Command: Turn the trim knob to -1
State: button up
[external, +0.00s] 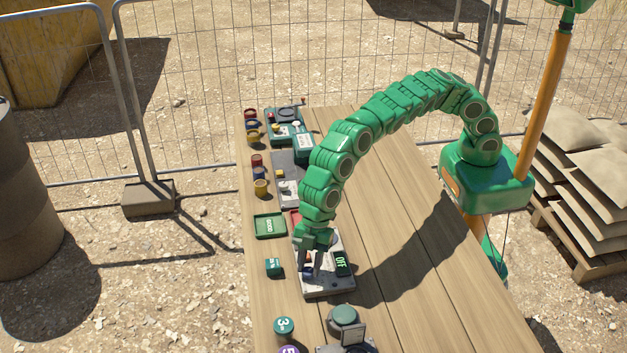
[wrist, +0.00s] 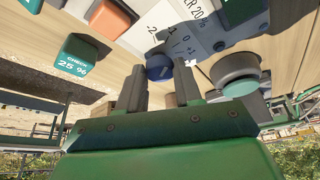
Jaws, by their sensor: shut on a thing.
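The trim knob is a blue round knob (wrist: 159,67) on a light grey panel (wrist: 190,35) with printed marks including -2, -1, 0 and 1. In the wrist view the knob sits between the fingertips of my gripper (wrist: 160,76), and the jaws are shut on it. In the external view my gripper (external: 311,262) reaches down onto the left part of the grey panel (external: 328,285), beside a dark block with a green OFF sign (external: 341,263). The fingers mostly hide the knob there. I cannot tell which mark the knob points to.
A teal CHECK 25 % block (wrist: 77,60) stands near the panel; it also shows in the external view (external: 273,266). A green tray (external: 270,226) lies behind the panel. The table's right side (external: 420,255) is clear.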

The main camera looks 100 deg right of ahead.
dwell(0.3)
jog(key=o, duration=1)
jog(key=shift+o, duration=0.2)
jog(key=v, duration=0.7)
jog(key=shift+d+r, duration=0.15)
jog(key=shift+r, duration=0.2)
jog(key=shift+s, duration=0.1)
